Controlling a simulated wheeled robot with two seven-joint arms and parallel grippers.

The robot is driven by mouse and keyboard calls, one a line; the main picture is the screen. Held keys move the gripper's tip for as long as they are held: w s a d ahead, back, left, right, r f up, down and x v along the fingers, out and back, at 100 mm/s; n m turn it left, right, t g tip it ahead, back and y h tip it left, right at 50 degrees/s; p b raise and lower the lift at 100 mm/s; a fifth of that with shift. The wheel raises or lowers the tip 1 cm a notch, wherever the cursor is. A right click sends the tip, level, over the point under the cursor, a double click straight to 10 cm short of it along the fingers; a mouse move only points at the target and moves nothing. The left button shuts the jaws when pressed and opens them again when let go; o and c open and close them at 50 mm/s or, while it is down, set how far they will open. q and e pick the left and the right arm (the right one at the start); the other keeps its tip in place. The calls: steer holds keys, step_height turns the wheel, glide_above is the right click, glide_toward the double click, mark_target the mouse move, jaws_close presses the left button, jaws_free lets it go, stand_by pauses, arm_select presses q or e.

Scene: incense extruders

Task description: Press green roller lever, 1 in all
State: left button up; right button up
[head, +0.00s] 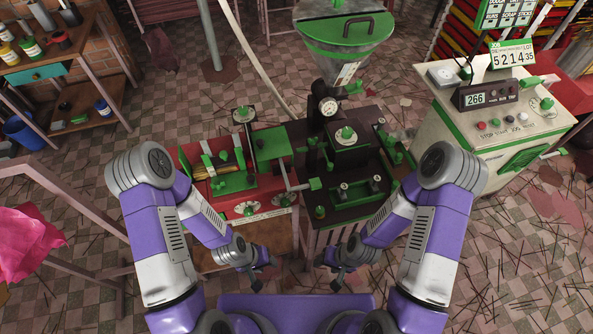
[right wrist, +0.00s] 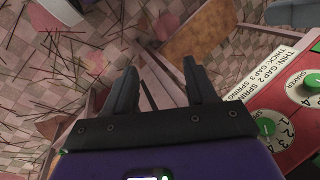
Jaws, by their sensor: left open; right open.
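A green-ended lever (head: 315,184) on a grey bar sticks out to the right of the red machine, beside the dark press; I cannot tell for certain that it is the roller lever. The red machine (head: 225,203) has green blocks and dials on its front. My left gripper (head: 262,277) is open and empty, low in front of the red machine. My right gripper (head: 335,277) is open and empty, in front of and below the dark press, apart from the lever. In the right wrist view its open fingers (right wrist: 160,68) hold nothing; a red dial panel (right wrist: 285,105) shows at right.
The dark press (head: 345,212) carries a green-lidded hopper (head: 345,35) and several green knobs. A cream control cabinet (head: 490,120) stands at right. A wooden shelf (head: 75,85) with jars is at upper left. Pink cloth (head: 28,242) hangs at left. Sticks litter the tiled floor.

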jaws_close()
stand_by(1.5)
